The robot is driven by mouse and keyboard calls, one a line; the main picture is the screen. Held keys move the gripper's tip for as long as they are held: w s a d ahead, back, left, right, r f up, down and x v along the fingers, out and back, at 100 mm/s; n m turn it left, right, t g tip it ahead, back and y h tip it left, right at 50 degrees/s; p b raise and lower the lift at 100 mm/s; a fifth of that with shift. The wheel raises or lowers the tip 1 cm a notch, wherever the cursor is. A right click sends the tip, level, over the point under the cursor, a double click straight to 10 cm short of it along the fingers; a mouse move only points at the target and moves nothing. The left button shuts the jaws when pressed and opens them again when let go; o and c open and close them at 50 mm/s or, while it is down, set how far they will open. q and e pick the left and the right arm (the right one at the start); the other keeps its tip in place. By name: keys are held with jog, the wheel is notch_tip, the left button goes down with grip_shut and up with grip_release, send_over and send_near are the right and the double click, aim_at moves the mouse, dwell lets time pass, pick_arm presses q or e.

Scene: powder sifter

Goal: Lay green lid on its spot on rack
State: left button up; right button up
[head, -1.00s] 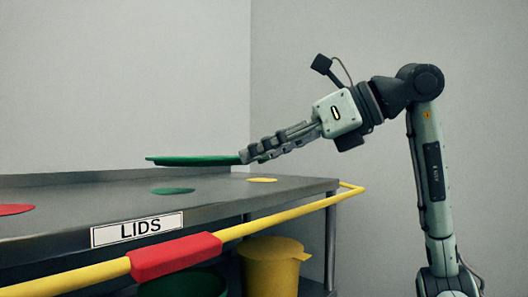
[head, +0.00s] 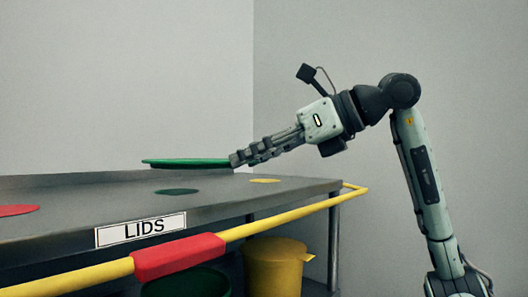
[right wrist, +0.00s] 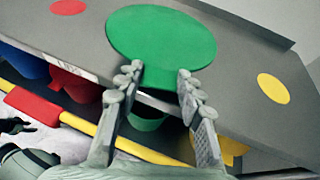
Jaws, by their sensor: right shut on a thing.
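The flat round green lid (head: 185,162) is held level above the grey rack top (head: 110,195), with a visible gap below. My right gripper (head: 238,158) is shut on the lid's edge tab. In the right wrist view, the lid (right wrist: 160,35) reaches out beyond my right gripper (right wrist: 160,77), its tab between the fingertips. The green spot (head: 177,191) on the rack top shows in the head view, nearer the front edge than the lid appears. In the right wrist view no green spot shows, so the lid may hide it. My left gripper is not in view.
A red spot (head: 16,210) and a yellow spot (head: 265,181) flank the green one. A yellow rail (head: 285,220) with a red sleeve (head: 180,256) runs along the front below the LIDS label (head: 141,229). A yellow bin (head: 273,265) and a green bin (head: 185,283) stand underneath.

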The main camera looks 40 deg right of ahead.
aim_at(228, 197)
jog(key=shift+w+a+f+p, duration=0.1)
jog(key=shift+w+p, duration=0.05)
jog(key=shift+w, duration=0.55)
jog(key=shift+w+f+p, duration=0.1)
jog(key=shift+w+p, duration=0.05)
jog(key=shift+w, duration=0.55)
jog(key=shift+w+a+f+p, duration=0.15)
jog(key=shift+w+p, duration=0.1)
jog(key=shift+w, duration=0.4)
jog(key=shift+w+d+f+p, duration=0.1)
jog(key=shift+w+p, duration=0.1)
jog(key=shift+w, duration=0.45)
jog(key=shift+w+a+f, duration=0.1)
jog(key=shift+w+f, duration=0.05)
jog(key=shift+w, duration=0.5)
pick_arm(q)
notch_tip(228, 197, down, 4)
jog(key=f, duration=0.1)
pick_arm(e)
jog(key=shift+f, duration=0.3)
jog(key=shift+f+b, duration=0.15)
jog(key=shift+b, duration=0.15)
jog(key=shift+f+b, duration=0.7)
jog(key=shift+f, duration=0.05)
pick_arm(q)
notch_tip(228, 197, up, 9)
jog(key=b, duration=0.1)
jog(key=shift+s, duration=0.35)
pick_arm(e)
jog(key=shift+f, duration=0.65)
